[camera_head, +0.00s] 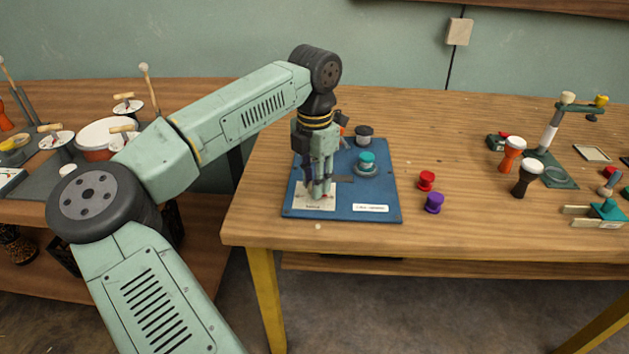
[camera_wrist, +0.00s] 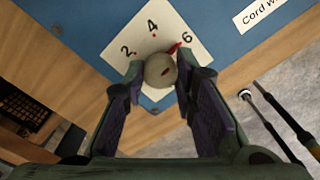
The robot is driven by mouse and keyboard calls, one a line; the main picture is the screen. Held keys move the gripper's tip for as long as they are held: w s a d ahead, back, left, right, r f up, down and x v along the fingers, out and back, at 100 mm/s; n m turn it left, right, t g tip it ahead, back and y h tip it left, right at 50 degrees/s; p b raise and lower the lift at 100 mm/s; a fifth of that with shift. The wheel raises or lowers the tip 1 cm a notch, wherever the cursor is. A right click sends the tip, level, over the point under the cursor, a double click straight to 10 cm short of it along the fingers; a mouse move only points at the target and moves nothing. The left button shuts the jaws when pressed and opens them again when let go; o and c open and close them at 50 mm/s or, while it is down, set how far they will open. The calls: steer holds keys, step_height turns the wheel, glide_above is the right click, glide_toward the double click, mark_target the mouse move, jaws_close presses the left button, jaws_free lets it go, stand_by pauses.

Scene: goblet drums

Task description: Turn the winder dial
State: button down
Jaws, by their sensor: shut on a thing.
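The red pointer lies close to the 6. My gripper (camera_wrist: 160,76) points down with its two fingers closed on either side of the knob. In the head view my gripper (camera_head: 318,190) is over the white card (camera_head: 315,203) at the front left of the blue board (camera_head: 384,190), and its fingers hide the knob.
A teal spool (camera_head: 367,160) and a dark spool (camera_head: 364,134) stand on the board. A red spool (camera_head: 427,180) and a purple spool (camera_head: 434,203) stand to its right. Goblet drums (camera_head: 527,178) are farther right. The table's front edge is near the board.

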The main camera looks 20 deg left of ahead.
stand_by(0.3)
steer(key=c, duration=1.3)
jaws_free()
step_height(320, 180, up, 12)
